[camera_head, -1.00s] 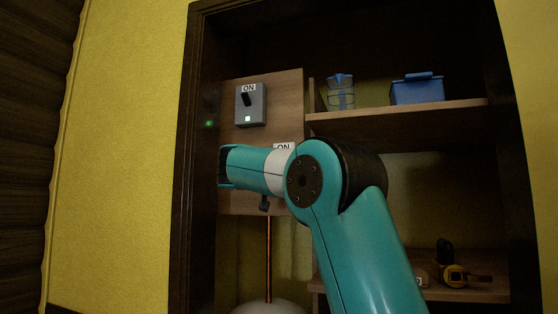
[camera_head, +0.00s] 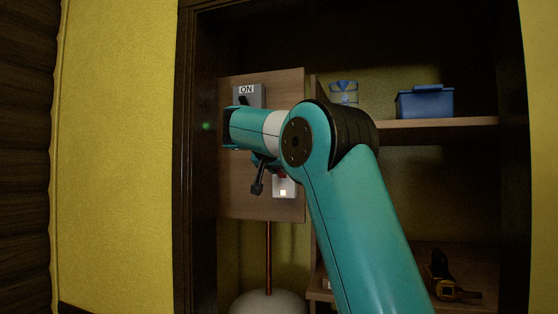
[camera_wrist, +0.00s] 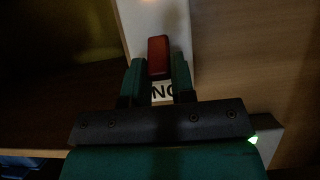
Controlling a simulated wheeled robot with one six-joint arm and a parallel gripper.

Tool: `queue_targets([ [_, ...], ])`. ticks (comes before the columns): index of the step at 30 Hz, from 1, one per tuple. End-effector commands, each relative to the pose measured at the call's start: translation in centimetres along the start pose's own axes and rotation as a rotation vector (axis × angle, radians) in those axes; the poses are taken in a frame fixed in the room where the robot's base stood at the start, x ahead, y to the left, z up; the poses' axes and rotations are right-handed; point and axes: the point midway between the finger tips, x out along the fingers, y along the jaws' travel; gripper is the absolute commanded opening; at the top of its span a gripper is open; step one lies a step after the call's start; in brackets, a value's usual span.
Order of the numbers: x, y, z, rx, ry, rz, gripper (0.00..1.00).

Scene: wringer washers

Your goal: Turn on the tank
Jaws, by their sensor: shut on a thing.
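A white switch box (camera_head: 285,187) with a lit indicator is on the lower part of a wooden panel (camera_head: 240,200). Its red lever (camera_wrist: 158,55) and inverted ON label (camera_wrist: 163,91) show in the wrist view. My gripper (camera_wrist: 158,66) is shut on the red lever, a finger on either side, with the lever beside the label. In the head view my arm hides the lever's grip and the upper part of this box. A grey switch box (camera_head: 256,93) with an ON label is higher on the panel, mostly behind my arm. A white rounded tank top (camera_head: 268,303) shows below.
A pipe (camera_head: 268,255) runs up from the tank top. To the right, an upper shelf (camera_head: 435,122) holds a blue box (camera_head: 425,101) and a clear blue-trimmed container (camera_head: 343,92). A yellow-black tool (camera_head: 450,285) lies on the lower shelf. The dark cabinet frame (camera_head: 187,170) is close on the left.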

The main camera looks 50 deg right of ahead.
Motion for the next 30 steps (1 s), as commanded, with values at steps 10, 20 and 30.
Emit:
queue_targets([
  [10, 0.0, 0.0, -0.2, 0.002, -0.008, -0.002, 0.00],
  [20, 0.0, 0.0, -0.2, 0.001, -0.008, -0.002, 0.49],
  [30, -1.1, -0.1, -0.1, 0.002, -0.008, -0.003, 0.49],
])
